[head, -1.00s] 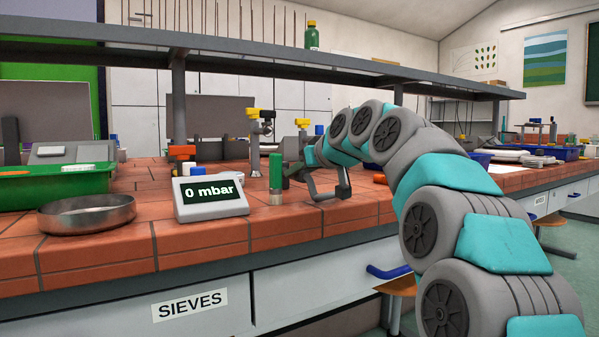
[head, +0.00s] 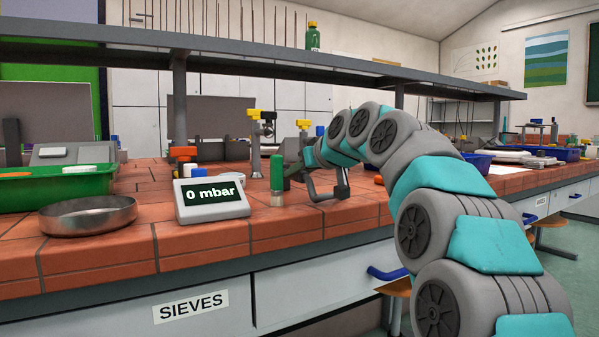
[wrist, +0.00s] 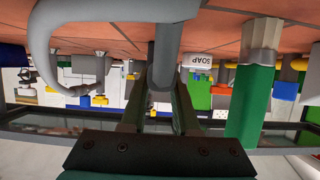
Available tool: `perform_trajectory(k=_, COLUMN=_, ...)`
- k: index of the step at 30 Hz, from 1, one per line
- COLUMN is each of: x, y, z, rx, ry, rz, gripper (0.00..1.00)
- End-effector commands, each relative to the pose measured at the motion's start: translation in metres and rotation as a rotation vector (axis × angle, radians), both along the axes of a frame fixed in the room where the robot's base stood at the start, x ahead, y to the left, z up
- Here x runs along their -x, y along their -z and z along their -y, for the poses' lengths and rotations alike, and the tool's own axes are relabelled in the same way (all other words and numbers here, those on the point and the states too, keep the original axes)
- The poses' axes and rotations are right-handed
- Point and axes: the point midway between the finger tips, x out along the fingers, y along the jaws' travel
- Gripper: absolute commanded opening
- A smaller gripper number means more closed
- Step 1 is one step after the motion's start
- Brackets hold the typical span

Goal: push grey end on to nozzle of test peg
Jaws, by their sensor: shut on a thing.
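My gripper (wrist: 168,100) is shut on a grey upright piece (wrist: 168,45), which I take to be the grey end. A grey tube (wrist: 42,50) curves in a loop at the left of the wrist view. In the head view the tube (head: 328,197) hangs as a low loop under my wrist, just above the tiles. A green post (head: 276,172) with a pale base stands on the bench beside my gripper; the wrist view shows it at the right (wrist: 250,105), apart from the held piece. I cannot make out a nozzle or tell which thing is the test peg.
A meter (head: 211,199) reading "0 mbar" stands left of the green post. A metal sieve pan (head: 87,228) and a green tray (head: 60,186) are farther left. Taps (head: 263,128) rise behind, under a long shelf (head: 250,66).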

Motion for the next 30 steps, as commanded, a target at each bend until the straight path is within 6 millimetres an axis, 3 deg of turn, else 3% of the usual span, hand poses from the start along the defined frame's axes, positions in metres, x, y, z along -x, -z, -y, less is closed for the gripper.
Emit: perform_trajectory(k=30, x=-0.019, y=0.000, z=-0.013, rx=0.001, ry=0.000, rz=-0.001, gripper=0.00)
